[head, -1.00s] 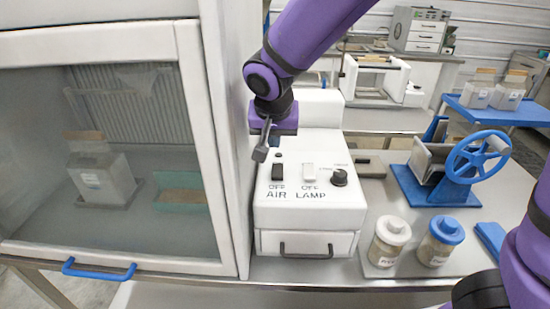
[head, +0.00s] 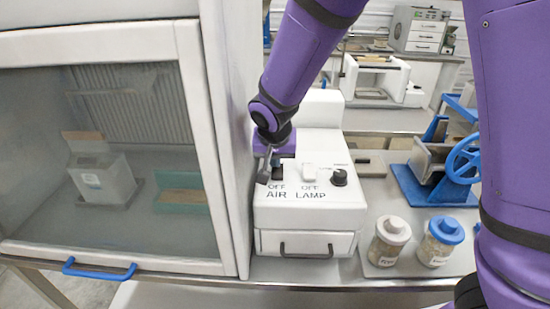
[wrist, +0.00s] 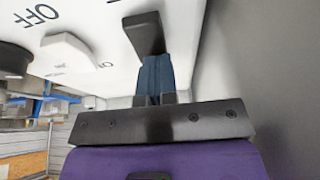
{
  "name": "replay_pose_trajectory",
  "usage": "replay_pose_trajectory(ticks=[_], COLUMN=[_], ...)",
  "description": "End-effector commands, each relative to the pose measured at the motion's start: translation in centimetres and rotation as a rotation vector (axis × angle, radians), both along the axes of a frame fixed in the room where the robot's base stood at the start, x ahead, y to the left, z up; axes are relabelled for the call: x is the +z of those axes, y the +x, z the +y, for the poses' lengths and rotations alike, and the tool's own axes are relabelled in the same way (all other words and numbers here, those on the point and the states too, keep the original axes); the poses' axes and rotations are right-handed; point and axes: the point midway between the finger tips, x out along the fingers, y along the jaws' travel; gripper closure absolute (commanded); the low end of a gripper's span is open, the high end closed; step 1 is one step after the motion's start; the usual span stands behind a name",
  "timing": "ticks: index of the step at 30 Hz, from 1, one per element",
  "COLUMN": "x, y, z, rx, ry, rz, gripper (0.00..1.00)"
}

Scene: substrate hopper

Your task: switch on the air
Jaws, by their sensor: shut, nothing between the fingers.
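The control box (head: 310,212) is white, with the labels AIR and LAMP on its sloped top. The black AIR switch (head: 277,172) is on the left, with OFF printed at its front end. My gripper (head: 263,177) is shut and empty, its fingertips low at the left side of the AIR switch. In the wrist view the shut fingers (wrist: 153,78) reach the black switch (wrist: 146,32) and overlap it in the picture. I cannot tell whether they touch it. The switch's far end is hidden by the gripper.
The white LAMP switch (head: 309,172) and a black knob (head: 339,177) are to the right. The glass-fronted cabinet (head: 215,150) rises close on the left. Two jars, white-lidded (head: 388,240) and blue-lidded (head: 440,240), stand right of the box.

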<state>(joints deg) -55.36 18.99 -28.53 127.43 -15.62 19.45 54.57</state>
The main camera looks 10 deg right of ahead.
Motion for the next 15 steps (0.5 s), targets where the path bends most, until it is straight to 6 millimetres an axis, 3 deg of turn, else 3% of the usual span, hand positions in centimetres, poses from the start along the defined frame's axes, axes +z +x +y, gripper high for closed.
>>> replay_pose_trajectory(ticks=[15], x=[-0.45], y=[0.25], z=[-0.08], rx=[-0.001], ry=[0.004], rz=[0.045], gripper=[1.00])
